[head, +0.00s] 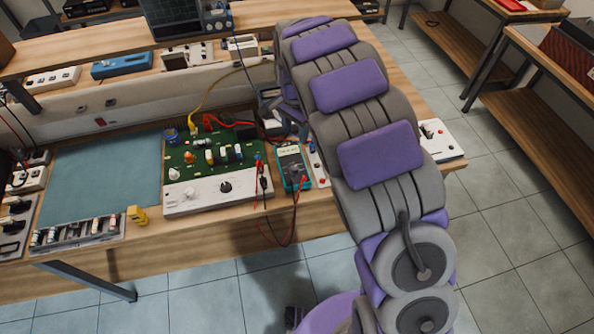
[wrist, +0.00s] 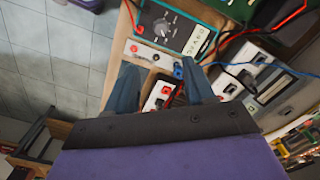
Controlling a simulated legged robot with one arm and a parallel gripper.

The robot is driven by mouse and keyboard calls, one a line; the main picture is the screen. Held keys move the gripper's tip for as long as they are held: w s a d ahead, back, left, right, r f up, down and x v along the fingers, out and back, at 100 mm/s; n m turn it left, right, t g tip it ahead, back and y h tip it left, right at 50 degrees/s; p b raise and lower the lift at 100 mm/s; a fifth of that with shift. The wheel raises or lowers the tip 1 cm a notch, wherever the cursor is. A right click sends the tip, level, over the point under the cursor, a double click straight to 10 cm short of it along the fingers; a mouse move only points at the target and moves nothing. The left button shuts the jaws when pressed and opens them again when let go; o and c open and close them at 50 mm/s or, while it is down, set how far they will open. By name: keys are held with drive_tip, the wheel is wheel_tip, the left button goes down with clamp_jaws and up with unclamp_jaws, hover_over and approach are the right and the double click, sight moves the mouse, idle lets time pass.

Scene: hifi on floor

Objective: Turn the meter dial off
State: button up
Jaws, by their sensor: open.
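The meter (head: 293,168) is a teal multimeter lying on the bench, right of the green circuit board. It also shows at the top of the wrist view (wrist: 190,30), with a dark face and a round dial (wrist: 163,25). The dial's exact setting is too small to read. My gripper (wrist: 160,72) shows in the wrist view as two dark blue-grey fingers, spread apart with nothing held between them. The meter lies beyond the fingertips, and the fingers do not appear to touch the dial. In the head view my arm hides most of the gripper.
A green circuit board (head: 208,160) on a white base lies left of the meter. Red and black leads (head: 268,215) hang over the bench's front edge. A white switch box (head: 440,140) sits at the right end. A teal mat (head: 105,170) is clear. Blue and red cables cross near the meter.

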sight(294, 167)
drive_tip(key=f+b, duration=0.1)
drive_tip(key=f, duration=0.4)
drive_tip(key=f+b, duration=0.1)
drive_tip(key=f, duration=0.5)
drive_tip(key=a+f+b, duration=0.1)
drive_tip(key=f, duration=0.5)
drive_tip(key=shift+d+f, duration=0.2)
drive_tip(key=shift+d, duration=0.15)
drive_tip(key=shift+c, duration=0.5)
clamp_jaws()
